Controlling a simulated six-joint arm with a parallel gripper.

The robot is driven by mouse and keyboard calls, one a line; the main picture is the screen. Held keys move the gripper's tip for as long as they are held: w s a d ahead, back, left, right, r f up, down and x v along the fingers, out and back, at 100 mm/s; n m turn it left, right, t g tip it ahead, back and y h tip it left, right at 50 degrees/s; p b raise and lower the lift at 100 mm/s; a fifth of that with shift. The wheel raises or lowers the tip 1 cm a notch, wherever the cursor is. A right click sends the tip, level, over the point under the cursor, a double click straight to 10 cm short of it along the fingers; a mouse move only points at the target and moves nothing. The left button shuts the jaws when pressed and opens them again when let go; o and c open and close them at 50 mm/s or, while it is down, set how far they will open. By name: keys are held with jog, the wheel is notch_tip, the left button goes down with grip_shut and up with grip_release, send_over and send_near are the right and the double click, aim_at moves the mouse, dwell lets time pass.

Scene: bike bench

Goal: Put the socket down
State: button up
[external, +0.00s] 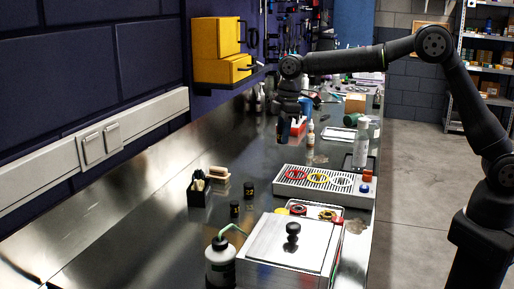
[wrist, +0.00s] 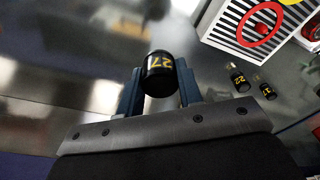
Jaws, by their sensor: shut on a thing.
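My gripper (wrist: 160,84) is shut on a black socket (wrist: 160,72) with a yellow "27" on it; the socket sits between the two blue-grey fingers in the wrist view. In the external view my gripper (external: 291,132) hangs above the metal bench (external: 165,215), pointing down, toward the far half of the bench. The held socket cannot be made out there. Two more black sockets with yellow marks stand on the bench, one farther (external: 249,189) and one nearer (external: 235,208). The wrist view shows them at right, one marked "22" (wrist: 238,78) and another beside it (wrist: 264,86).
A grey slotted tray (external: 345,187) with red and yellow rings lies right of the sockets. A black brush holder (external: 199,193) stands left of them. A steel box (external: 288,240) and a wash bottle (external: 220,262) are in front. Bottles stand near my gripper.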

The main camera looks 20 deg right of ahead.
send_over(264, 176)
notch_tip(264, 176, down, 5)
jog(key=shift+d+r, duration=0.1)
jog(key=shift+d, duration=0.05)
jog(key=shift+f, duration=2)
jog(key=shift+f, duration=0.1)
jog(key=o, duration=1.1)
jog(key=shift+c, duration=0.2)
notch_tip(264, 176, up, 12)
jog(key=d, duration=0.1)
jog(key=shift+s+d, duration=0.2)
